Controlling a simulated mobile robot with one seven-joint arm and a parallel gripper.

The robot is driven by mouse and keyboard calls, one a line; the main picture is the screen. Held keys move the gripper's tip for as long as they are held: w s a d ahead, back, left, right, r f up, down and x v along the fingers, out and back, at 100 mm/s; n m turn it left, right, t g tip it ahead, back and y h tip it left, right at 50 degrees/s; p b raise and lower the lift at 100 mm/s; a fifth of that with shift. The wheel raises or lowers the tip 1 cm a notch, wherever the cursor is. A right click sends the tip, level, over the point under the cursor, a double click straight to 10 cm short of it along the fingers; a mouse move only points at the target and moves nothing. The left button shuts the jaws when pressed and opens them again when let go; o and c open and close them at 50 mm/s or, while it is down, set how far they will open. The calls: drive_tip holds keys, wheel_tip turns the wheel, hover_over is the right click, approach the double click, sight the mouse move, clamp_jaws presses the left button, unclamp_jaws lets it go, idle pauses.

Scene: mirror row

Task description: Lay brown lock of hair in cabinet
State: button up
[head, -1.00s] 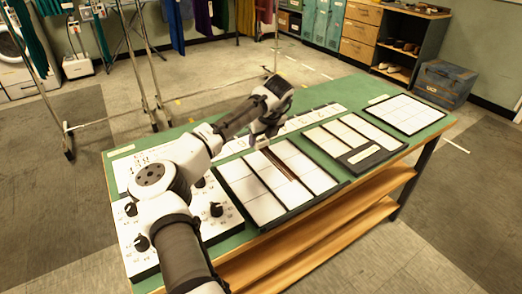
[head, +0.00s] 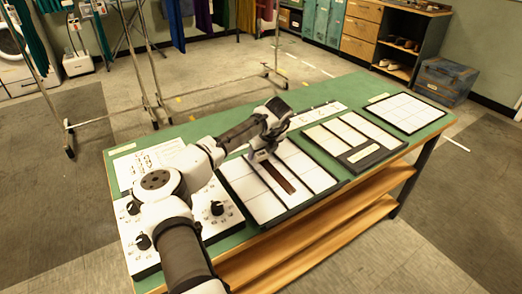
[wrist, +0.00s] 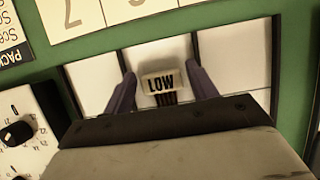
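The brown lock of hair (head: 279,178) is a dark brown strip lying on the middle panel of a white three-panel board on the green table. My gripper (head: 261,156) is low over the far end of the strip. In the wrist view its two fingers (wrist: 163,88) stand on either side of the tag, with gaps showing, so it is open. My gripper body hides most of the hair there. Teal lockers (head: 323,22) and a wooden drawer cabinet (head: 358,38) stand at the back.
The green table (head: 352,92) also bears a knob panel (head: 184,236), another panelled board (head: 345,132) and a white gridded board (head: 405,112). A blue-grey chest (head: 445,80) stands on the floor behind. A metal rack (head: 152,80) stands at the left. Floor beyond the table is mostly clear.

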drive_tip(key=shift+o, duration=0.8)
drive_tip(key=shift+r, duration=0.1)
